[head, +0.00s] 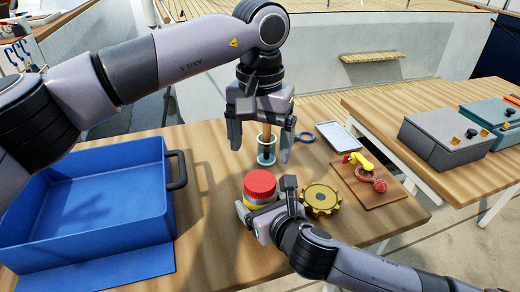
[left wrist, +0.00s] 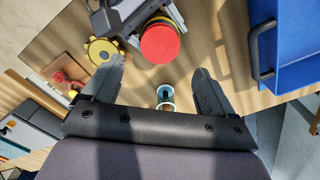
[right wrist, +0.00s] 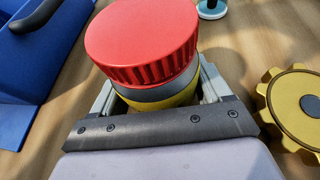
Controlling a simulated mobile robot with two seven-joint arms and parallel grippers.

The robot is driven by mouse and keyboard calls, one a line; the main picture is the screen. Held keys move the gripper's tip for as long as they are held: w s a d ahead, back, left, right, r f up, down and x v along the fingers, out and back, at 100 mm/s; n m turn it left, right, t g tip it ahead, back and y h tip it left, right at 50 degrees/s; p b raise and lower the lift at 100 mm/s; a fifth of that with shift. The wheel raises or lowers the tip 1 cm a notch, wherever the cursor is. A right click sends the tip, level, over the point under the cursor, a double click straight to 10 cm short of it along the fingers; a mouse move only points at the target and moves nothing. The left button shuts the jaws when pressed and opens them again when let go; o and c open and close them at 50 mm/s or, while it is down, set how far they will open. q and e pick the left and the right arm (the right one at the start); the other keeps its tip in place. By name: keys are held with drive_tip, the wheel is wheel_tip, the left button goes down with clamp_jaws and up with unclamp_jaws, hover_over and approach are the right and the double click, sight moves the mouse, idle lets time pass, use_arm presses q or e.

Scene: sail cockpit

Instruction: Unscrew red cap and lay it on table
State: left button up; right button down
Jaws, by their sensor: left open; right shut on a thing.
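The red cap (head: 260,183) sits on top of a yellow jar (head: 250,202) with a grey band, upright on the table (head: 215,230). The ribbed red cap also shows large in the right wrist view (right wrist: 142,40). My right gripper (head: 262,215) is shut around the jar's body below the cap. My left gripper (head: 260,150) is open and empty, pointing down behind the jar, with its fingers either side of a small spool-like thing (head: 266,150). In the left wrist view the red cap (left wrist: 160,42) lies beyond the left fingertips, apart from them.
A blue bin (head: 90,200) stands at the left. A yellow gear (head: 320,199) lies close right of the jar. A grey tray (head: 338,136), blue ring (head: 304,137) and a board (head: 372,190) with small parts lie farther right. Bare table shows between bin and jar.

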sight(260, 181)
use_arm(q)
drive_tip(key=shift+f+m, duration=0.15)
drive_tip(key=shift+m, duration=0.45)
wheel_tip(260, 181, down, 8)
drive_tip(key=shift+r, duration=0.15)
